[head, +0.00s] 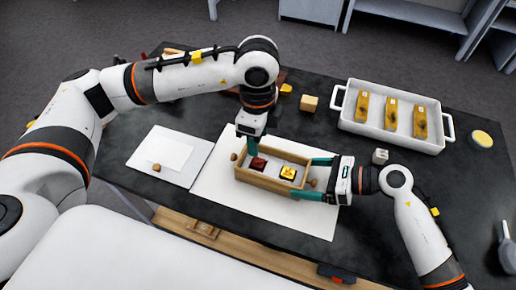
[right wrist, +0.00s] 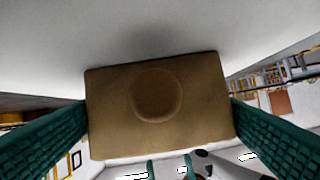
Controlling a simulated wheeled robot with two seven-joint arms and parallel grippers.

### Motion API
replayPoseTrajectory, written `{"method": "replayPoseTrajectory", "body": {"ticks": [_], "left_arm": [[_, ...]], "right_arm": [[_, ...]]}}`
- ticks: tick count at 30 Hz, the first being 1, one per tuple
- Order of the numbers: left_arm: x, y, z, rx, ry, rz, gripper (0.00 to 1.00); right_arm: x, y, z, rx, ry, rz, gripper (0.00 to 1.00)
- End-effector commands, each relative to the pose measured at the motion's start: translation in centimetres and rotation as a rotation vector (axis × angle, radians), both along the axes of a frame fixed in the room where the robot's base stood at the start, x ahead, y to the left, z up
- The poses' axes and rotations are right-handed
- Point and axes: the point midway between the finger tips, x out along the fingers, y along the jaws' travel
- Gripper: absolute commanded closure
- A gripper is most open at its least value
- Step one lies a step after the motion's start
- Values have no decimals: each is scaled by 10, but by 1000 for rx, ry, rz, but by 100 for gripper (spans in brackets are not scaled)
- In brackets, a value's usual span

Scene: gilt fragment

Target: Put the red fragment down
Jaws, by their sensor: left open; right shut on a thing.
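The red fragment (head: 258,163) is a small dark red block in the left part of a wooden tray (head: 262,183). A yellow fragment (head: 288,172) sits in the tray's right part. My left gripper (head: 258,148) is open just above and behind the red fragment; its lower part is small and partly hidden. My right gripper (head: 317,178) is shut on the tray's right end, with a green finger along each side. In the right wrist view the tray's end face (right wrist: 205,110) with a round knob (right wrist: 157,95) fills the space between the fingers.
The tray is over a white sheet (head: 215,195). A white bin (head: 385,137) with several golden pieces stands at the back right. A small pale cube (head: 380,156) lies near my right arm.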

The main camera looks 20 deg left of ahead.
Motion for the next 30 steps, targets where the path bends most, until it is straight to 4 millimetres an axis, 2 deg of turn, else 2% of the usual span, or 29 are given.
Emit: {"method": "replayPoseTrajectory", "body": {"ticks": [3, 8, 21, 22, 23, 24, 30], "left_arm": [[1, 0, 21, -1, -4, -1, 52], [0, -1, 38, -1, -1, 0, 52], [0, 0, 41, 0, 0, 0, 52], [0, 0, 41, 0, 0, 0, 52], [0, 0, 41, 0, 0, 0, 52], [0, 0, 41, 0, 0, 0, 52], [0, 0, 41, 0, 0, 0, 52]], "right_arm": [[-1, 0, -1, -2, 4, 2, 38], [-1, 0, -1, -2, 4, 2, 38], [-1, 0, -2, -3, 4, 2, 38], [-1, 0, -2, -3, 4, 2, 9], [-1, 0, -2, -3, 4, 2, 4], [-1, 0, -2, -3, 4, 2, 0], [0, 0, -1, -2, 2, 0, 0]]}}
